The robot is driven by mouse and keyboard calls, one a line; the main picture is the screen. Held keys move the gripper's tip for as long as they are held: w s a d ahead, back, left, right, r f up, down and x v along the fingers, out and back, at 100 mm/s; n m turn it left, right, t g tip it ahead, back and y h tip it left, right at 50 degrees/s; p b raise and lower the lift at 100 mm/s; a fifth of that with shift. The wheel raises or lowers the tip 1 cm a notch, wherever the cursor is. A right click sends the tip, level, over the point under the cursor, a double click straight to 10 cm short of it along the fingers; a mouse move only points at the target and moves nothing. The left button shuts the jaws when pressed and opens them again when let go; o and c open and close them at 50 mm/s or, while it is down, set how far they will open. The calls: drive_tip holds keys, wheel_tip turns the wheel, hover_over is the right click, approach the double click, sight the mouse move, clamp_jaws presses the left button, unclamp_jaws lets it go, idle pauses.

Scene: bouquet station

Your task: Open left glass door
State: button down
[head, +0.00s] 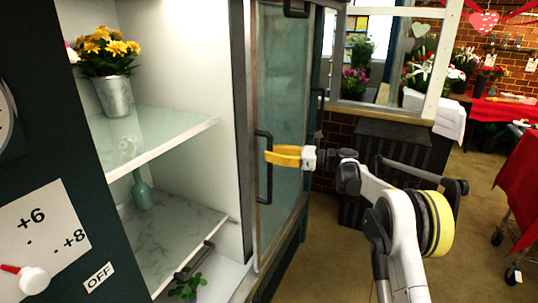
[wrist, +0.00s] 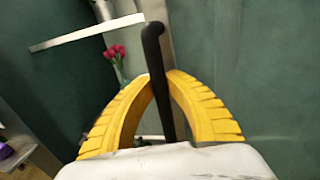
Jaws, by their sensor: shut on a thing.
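A framed glass door (head: 285,85) stands just right of the white shelves in the head view, seen at a steep angle. Its black vertical bar handle (head: 260,190) is near the door's left edge. My gripper (head: 269,156) has its yellow fingers at this handle, reaching in from the right. In the wrist view, the handle (wrist: 156,55) runs between the two yellow fingers of my gripper (wrist: 160,78), which is shut on it. Greenish glass (wrist: 260,70) lies to the right of the handle there. The exact finger contact is partly hidden.
Yellow flowers in a metal bucket (head: 115,97) and a teal vase (head: 142,192) stand on shelves at left. Red tulips (wrist: 116,52) show in the wrist view. A dark slatted crate (head: 395,148) stands behind my arm. Open floor (head: 475,215) lies right.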

drive_tip(key=c, duration=1.4)
unclamp_jaws()
drive_tip(key=shift+o, duration=0.2)
drive_tip(key=s+d, duration=0.2)
drive_tip(key=d, duration=1)
drive_tip(key=shift+s, duration=0.2)
drive_tip(key=shift+a+r, duration=0.1)
